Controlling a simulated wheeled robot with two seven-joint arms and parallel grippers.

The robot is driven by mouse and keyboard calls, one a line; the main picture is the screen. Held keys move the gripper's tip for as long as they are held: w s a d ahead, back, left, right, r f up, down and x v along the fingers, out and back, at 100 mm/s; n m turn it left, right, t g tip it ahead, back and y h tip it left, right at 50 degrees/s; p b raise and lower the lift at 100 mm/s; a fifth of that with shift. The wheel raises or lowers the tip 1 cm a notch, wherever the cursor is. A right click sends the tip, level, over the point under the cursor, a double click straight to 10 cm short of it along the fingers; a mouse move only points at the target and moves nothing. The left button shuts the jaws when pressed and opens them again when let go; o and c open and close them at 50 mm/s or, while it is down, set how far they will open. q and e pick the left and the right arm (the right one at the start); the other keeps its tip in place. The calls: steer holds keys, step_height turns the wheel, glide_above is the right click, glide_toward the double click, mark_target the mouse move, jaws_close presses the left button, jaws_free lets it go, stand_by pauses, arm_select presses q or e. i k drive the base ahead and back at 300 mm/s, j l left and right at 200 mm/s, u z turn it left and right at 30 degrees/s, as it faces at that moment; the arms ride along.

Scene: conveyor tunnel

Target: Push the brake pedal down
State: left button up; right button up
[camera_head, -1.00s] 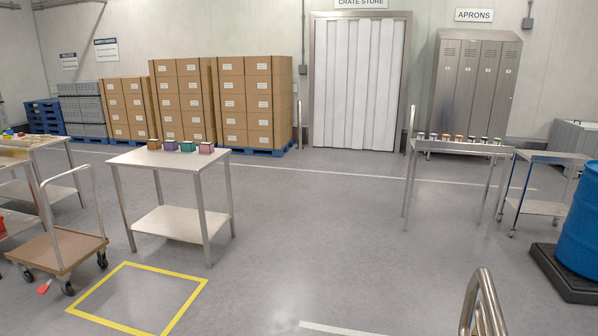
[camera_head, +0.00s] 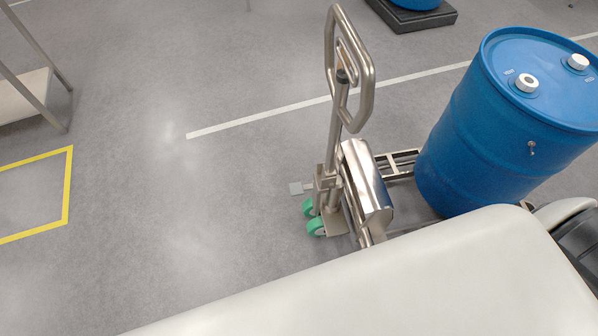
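A hand pallet truck (camera_head: 330,185) of bare steel stands near the middle of the view, with a loop handle (camera_head: 350,70) standing up and green wheels (camera_head: 312,216) at its base. Neither of my grippers shows. A large white part of my own body fills the lower right and hides the floor there.
A blue drum (camera_head: 500,130) with white caps stands at the right, by the truck's forks (camera_head: 400,164). A dark pallet (camera_head: 412,14) with another blue drum is at the top. A table's shelf (camera_head: 25,95) is at upper left, above a yellow floor outline (camera_head: 68,185). Floor left of the truck is clear.

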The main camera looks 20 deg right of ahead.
mark_target(297, 189)
steer(key=j+z, duration=1)
